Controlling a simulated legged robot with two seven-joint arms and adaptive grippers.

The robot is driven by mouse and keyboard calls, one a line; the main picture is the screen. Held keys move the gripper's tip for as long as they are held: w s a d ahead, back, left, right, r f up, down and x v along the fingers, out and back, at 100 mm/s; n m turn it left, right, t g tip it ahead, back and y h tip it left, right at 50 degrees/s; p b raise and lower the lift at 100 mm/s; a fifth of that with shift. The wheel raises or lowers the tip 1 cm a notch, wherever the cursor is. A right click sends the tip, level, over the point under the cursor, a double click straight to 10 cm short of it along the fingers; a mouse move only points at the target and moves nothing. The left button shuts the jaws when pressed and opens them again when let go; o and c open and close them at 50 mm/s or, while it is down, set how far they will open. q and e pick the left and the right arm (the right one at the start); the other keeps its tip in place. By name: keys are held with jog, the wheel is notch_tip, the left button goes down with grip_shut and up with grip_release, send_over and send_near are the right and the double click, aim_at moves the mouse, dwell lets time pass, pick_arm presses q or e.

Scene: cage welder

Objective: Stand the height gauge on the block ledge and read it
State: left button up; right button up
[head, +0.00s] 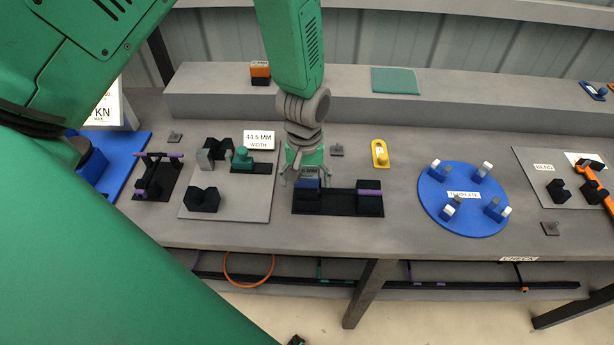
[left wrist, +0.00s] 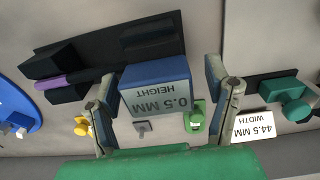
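The height gauge is a blue block (head: 309,183) marked "HEIGHT 0.5 MM". It sits at the left end of a black holder (head: 338,203) on the bench; its label shows in the left wrist view (left wrist: 157,92). My left gripper (head: 305,180) is over it from above. In the left wrist view the fingers (left wrist: 158,85) are spread on either side of the blue block, with a narrow gap at each side. At the holder's right end is a black block (head: 369,205) with a purple bar. Which surface is the block ledge I cannot tell. My right gripper is not in view.
Left of the holder is a grey plate (head: 245,208) with black blocks and a teal gauge (head: 242,157) marked "44.5 MM WIDTH". Right are a yellow tag (head: 380,154) and a blue round template (head: 435,207). A raised grey shelf (head: 340,105) runs behind.

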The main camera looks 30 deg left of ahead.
pick_arm(q)
jog(key=shift+d+r, duration=0.1)
jog(key=shift+r, duration=0.15)
jog(key=r, duration=1.1)
jog(key=shift+a+r, duration=0.2)
jog(key=shift+s, duration=0.1)
